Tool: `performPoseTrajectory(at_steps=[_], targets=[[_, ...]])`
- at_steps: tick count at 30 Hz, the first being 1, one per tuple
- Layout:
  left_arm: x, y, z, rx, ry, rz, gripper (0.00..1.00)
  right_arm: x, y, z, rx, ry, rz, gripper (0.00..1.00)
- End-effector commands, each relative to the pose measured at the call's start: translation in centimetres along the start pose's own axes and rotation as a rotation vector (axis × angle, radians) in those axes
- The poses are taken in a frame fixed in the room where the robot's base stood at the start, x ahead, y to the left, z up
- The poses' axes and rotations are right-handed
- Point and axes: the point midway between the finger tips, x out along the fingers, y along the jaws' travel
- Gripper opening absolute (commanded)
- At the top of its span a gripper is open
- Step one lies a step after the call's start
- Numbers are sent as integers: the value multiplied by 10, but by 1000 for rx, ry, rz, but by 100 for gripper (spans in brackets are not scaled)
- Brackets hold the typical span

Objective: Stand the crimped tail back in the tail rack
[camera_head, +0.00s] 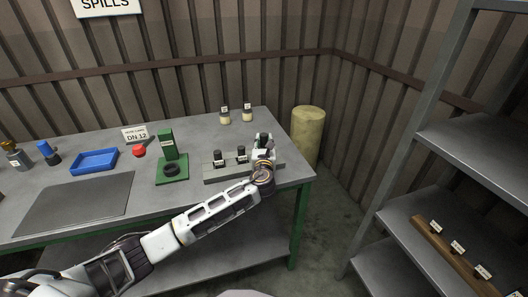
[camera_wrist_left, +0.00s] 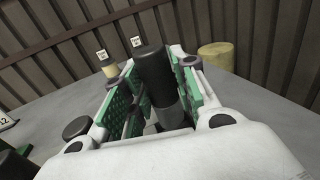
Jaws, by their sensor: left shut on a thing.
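The tail rack (camera_head: 211,178) is a low grey block near the front right of the workbench. Two black-topped tails (camera_head: 218,158) with white tags stand upright in its left and middle parts. My left gripper (camera_head: 263,146) is over the right end of the rack. In the left wrist view its green-padded fingers (camera_wrist_left: 150,100) are shut on the crimped tail (camera_wrist_left: 153,72), a black cylinder with a grey lower part, roughly upright. Its lower end is hidden by the gripper, so I cannot tell whether it sits in the rack. My right gripper is not in view.
A green press-like stand (camera_head: 170,158), red knob (camera_head: 138,151), blue tray (camera_head: 94,161) and dark mat (camera_head: 75,203) lie to the left. Two tagged cream-coloured pieces (camera_head: 247,115) stand behind the rack. A yellow drum (camera_head: 307,135) and metal shelving (camera_head: 480,145) are to the right.

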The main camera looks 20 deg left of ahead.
Motion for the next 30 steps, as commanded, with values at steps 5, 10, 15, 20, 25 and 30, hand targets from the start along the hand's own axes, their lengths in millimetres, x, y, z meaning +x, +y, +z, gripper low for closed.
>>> performPoseTrajectory(at_steps=[5,10,15,20,25,30], targets=[[0,0,2,-1,-2,0,0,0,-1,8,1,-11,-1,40],[0,0,-4,-1,0,0,0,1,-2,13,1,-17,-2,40],[0,0,-21,1,0,-1,0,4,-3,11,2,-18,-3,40],[0,0,-34,1,-1,-1,0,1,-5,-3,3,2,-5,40],[0,-1,-36,-1,-2,-1,0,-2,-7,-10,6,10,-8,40],[0,0,-36,-1,-2,-1,0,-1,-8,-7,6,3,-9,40]])
